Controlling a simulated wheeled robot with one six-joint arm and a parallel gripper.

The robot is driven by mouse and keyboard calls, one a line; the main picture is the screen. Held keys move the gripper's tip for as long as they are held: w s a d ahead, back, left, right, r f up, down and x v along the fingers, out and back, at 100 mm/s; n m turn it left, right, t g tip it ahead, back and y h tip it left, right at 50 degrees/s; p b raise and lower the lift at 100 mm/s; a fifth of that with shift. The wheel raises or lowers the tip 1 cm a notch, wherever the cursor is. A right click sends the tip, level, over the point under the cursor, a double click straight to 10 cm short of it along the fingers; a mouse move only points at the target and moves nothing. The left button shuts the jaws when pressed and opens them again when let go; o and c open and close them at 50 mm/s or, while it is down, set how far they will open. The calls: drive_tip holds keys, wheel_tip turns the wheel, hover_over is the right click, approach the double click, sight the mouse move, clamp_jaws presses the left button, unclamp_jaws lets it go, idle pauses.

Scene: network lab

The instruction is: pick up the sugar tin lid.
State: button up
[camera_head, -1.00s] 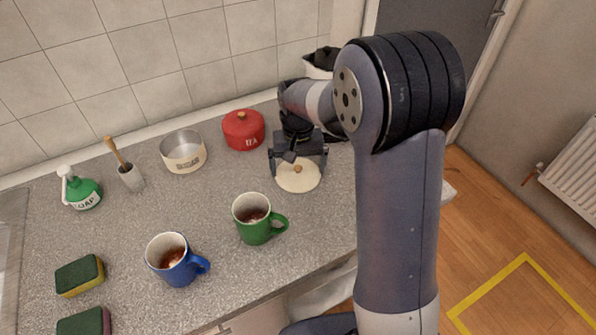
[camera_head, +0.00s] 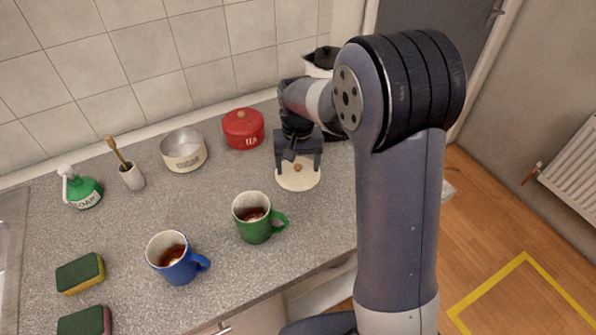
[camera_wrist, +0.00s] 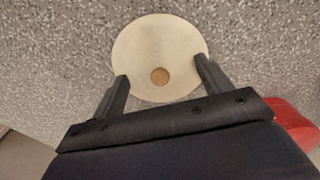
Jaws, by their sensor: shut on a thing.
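The sugar tin lid (camera_head: 299,183) is a round cream disc with a small brown wooden knob, at the right part of the counter. In the wrist view the lid (camera_wrist: 155,40) lies flat below my gripper, with its knob between the fingers. My gripper (camera_head: 298,176) is shut on the lid, one finger at each side of its rim; both fingers also show in the wrist view (camera_wrist: 161,72). I cannot tell any gap between lid and counter.
A red lidded tea tin (camera_head: 243,130) stands behind and left of my gripper. A green mug (camera_head: 253,229) and a blue mug (camera_head: 177,268) stand in front. A soap bottle (camera_head: 84,192), brush holder (camera_head: 132,178) and sponges (camera_head: 80,273) are at the left.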

drive_tip(key=shift+s+f, duration=0.25)
drive_tip(key=shift+f, duration=0.1)
